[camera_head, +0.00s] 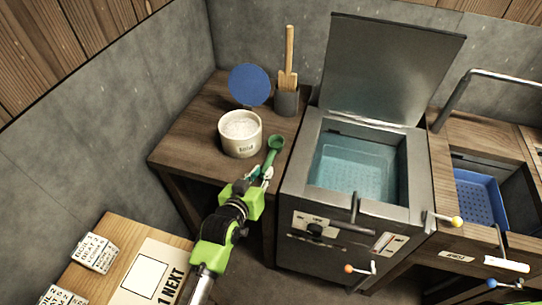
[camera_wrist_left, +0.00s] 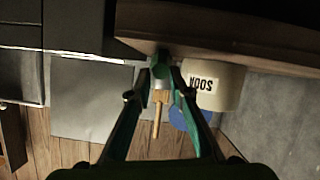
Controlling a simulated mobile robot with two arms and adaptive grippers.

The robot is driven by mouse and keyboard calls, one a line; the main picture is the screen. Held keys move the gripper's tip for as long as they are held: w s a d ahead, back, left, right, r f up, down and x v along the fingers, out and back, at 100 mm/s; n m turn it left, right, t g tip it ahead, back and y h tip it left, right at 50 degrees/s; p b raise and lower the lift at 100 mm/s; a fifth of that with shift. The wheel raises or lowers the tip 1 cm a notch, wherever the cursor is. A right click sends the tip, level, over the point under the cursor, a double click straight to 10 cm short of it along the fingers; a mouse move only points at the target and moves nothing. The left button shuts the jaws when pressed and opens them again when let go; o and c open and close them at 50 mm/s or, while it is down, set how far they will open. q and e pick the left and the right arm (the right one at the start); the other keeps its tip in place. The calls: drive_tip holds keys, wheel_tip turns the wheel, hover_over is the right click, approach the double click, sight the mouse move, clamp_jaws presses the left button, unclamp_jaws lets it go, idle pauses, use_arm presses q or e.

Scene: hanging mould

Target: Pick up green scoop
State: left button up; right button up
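The green scoop (camera_head: 273,148) is at the front right of the wooden side table, beside the white tub, with its round bowl pointing away from me. My left gripper (camera_head: 264,174) is at the handle end of the scoop, by the table's front edge. In the left wrist view the fingertips of my left gripper (camera_wrist_left: 166,77) are close together with a narrow gap, and a green piece of the scoop (camera_wrist_left: 159,62) shows at them. Whether they are clamped on the handle is too small to tell. My right gripper is not in view.
The white tub (camera_head: 240,147) stands left of the scoop, with a blue disc (camera_head: 250,85) behind it. A grey cup (camera_head: 286,102) holds a wooden-handled tool. The metal water bath (camera_head: 310,190) with raised lid stands close on the right. A board with cards (camera_head: 95,254) is at front left.

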sight(271, 157)
use_arm(q)
drive_tip(key=shift+p+x, duration=0.35)
drive_tip(key=shift+x, duration=2.2)
drive_tip(key=shift+w+r, duration=0.1)
drive_tip(key=shift+r, duration=0.05)
clamp_jaws()
